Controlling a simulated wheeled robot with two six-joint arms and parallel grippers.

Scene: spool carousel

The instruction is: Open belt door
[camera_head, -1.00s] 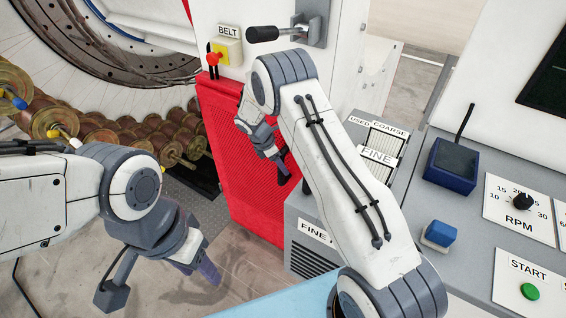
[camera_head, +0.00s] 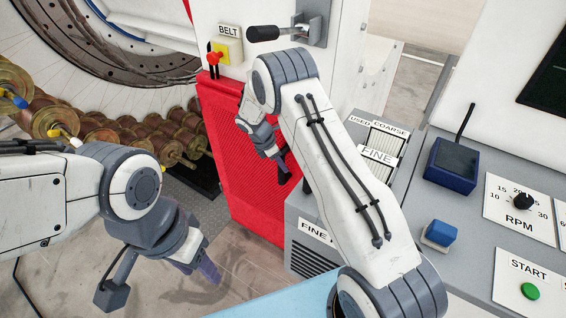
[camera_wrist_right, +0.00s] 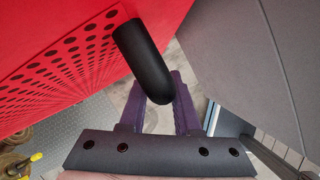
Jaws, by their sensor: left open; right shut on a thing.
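The red perforated belt door (camera_head: 237,150) stands upright beneath the BELT label in the head view. It also fills the upper left of the right wrist view (camera_wrist_right: 45,50). A black rounded handle (camera_wrist_right: 145,60) sticks out from it there. My right gripper (camera_head: 283,174) is at the door's right side, partly hidden by my arm in the head view. In the wrist view its purple fingers (camera_wrist_right: 163,105) are shut on the handle. My left gripper (camera_head: 208,268) is open and empty, low over the floor, left of the door and apart from it.
Bronze spools (camera_head: 95,130) on the carousel are left of the door. A yellow switch box with a red lever (camera_head: 222,54) and a black-gripped lever (camera_head: 268,33) are above it. A grey console (camera_head: 470,225) with controls stands at the right. Bare floor (camera_head: 235,245) lies in front.

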